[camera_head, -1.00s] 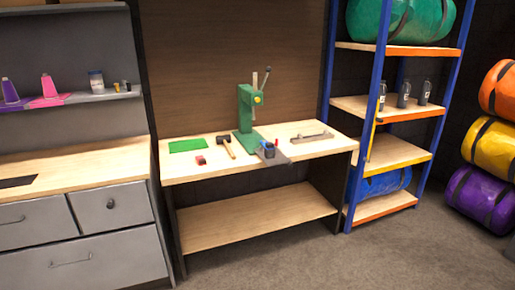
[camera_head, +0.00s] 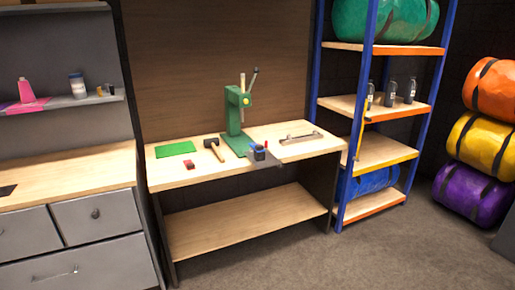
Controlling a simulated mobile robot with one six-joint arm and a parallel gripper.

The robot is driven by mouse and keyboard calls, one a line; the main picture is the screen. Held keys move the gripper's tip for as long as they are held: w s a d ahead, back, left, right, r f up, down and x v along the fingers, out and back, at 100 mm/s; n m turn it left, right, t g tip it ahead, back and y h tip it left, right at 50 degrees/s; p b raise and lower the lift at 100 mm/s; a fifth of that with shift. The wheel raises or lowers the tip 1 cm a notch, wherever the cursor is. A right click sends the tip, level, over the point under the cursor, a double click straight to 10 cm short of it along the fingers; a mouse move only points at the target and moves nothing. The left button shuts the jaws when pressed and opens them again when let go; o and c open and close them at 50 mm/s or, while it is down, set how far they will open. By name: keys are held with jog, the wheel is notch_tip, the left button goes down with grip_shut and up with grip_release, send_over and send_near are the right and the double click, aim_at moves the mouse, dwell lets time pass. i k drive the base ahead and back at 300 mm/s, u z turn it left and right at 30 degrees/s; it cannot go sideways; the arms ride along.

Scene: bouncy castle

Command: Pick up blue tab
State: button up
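No part clearly readable as a blue tab shows at this size. A small dark and blue thing (camera_head: 260,152) sits at the front of the workbench (camera_head: 215,169), on or beside a dark grey plate (camera_head: 263,162). It is too small to tell its exact form. Behind it stands a green hand press (camera_head: 234,112). A small red block (camera_head: 188,164) and a hammer (camera_head: 214,149) lie to its left, with a green mat (camera_head: 175,149) farther left. My gripper is not in view.
A grey drawer cabinet (camera_head: 95,215) stands at the left. A blue and orange shelf rack (camera_head: 346,190) stands right of the bench, with stacked bags (camera_head: 475,190) at far right. The carpeted floor (camera_head: 340,255) in front is free.

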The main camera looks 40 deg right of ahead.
aim_at(258, 147)
jog(key=i, duration=0.9)
jog(key=u, duration=0.05)
